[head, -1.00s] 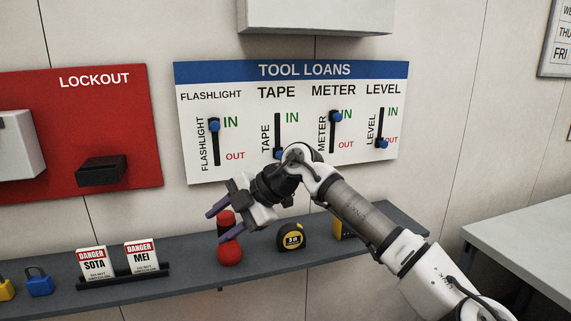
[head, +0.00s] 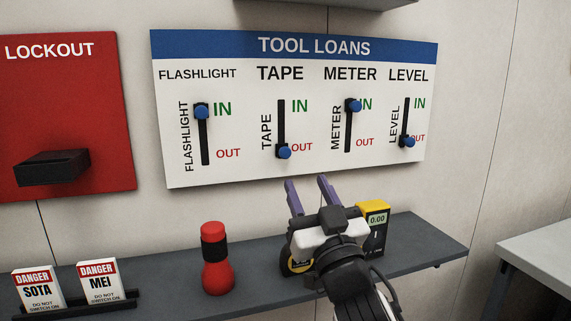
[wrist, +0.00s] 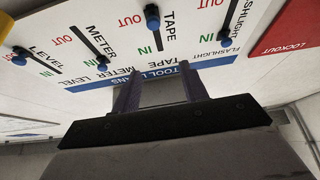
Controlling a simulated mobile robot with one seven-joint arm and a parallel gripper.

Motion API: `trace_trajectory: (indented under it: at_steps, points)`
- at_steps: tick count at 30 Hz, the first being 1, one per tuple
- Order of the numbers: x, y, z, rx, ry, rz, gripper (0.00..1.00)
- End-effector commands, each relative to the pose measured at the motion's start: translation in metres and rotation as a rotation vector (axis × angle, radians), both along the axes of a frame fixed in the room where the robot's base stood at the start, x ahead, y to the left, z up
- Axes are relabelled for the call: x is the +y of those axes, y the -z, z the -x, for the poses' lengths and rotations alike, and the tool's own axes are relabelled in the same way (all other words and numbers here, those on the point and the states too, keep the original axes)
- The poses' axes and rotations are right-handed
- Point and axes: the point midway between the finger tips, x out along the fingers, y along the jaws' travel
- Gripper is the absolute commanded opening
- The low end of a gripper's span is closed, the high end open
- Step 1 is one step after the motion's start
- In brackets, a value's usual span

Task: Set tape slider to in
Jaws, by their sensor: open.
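The tape slider is a blue knob (head: 284,152) at the bottom of its black slot, beside OUT, on the white TOOL LOANS board (head: 230,180). The knob also shows in the wrist view (wrist: 152,14), where the board appears upside down. My gripper (head: 309,190) is open, with its two purple fingers apart and nothing between them. In the head view its fingertips show just below the board, below and a little right of the tape knob. I cannot tell how far they are from the board.
The flashlight knob (head: 202,111) and meter knob (head: 353,105) are up at IN; the level knob (head: 407,141) is down at OUT. On the shelf (head: 180,275) stand a red flashlight (head: 217,270) and a yellow meter (head: 372,212). My gripper mostly hides the tape measure (head: 289,268).

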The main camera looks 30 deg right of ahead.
Motion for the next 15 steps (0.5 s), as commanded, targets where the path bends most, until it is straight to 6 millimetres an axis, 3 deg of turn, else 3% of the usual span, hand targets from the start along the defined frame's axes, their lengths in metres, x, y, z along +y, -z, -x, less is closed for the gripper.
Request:
trace_trajectory:
  at_steps: [3, 6, 11, 15]
  points:
    - [0.001, 0.022, 0.008, 0.061, 0.006, -0.043, 0.44]
    - [0.001, 0.026, 0.008, 0.084, 0.006, -0.055, 0.44]
    - [-0.002, 0.017, -0.008, 0.09, 0.005, -0.057, 0.44]
    - [-0.008, 0.005, -0.033, 0.09, 0.003, -0.056, 0.44]
